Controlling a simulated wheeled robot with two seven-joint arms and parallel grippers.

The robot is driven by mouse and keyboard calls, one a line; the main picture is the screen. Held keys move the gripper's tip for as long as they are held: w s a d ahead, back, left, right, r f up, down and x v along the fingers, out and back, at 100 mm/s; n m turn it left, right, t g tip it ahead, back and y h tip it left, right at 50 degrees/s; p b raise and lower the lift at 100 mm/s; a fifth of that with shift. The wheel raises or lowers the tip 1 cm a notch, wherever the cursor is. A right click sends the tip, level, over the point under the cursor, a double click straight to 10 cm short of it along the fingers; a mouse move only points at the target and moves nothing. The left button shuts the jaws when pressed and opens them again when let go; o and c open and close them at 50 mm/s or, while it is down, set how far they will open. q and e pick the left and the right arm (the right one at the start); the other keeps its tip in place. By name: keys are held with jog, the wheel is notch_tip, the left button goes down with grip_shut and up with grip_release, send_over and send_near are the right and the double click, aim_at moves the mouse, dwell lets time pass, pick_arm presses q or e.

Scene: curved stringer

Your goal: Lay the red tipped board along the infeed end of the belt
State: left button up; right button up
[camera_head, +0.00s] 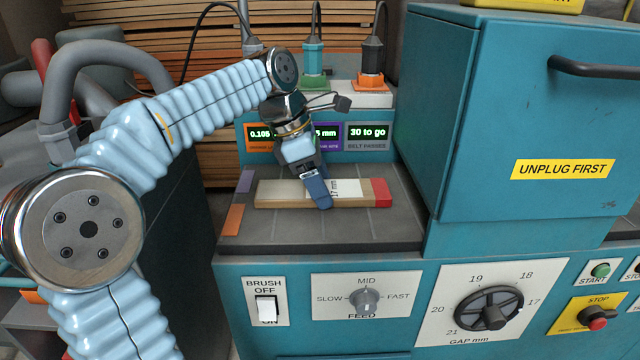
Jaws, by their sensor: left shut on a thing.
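The red tipped board (275,194) is a pale wooden piece with a red right end and a white label reading 17 mm. It lies crosswise, left to right, over the dark grey belt (320,228) at the infeed end of the teal machine. My left gripper (320,197) reaches down over the middle of the board and is shut on it. The fingers hide part of the board and its label. I cannot tell whether the board's underside touches the belt. My right gripper is not in view.
A tall teal housing (520,110) with a dark handle stands right of the belt. Displays (367,137) and plugged cables stand behind it. The front panel has a brush switch (267,309), feed knob (364,300) and gap dial (487,310). Belt in front of the board is clear.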

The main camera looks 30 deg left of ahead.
pick_arm(q)
jog(key=o, duration=1.2)
jog(key=p+v, duration=0.3)
jog(key=v, duration=0.9)
jog(key=shift+s, duration=0.1)
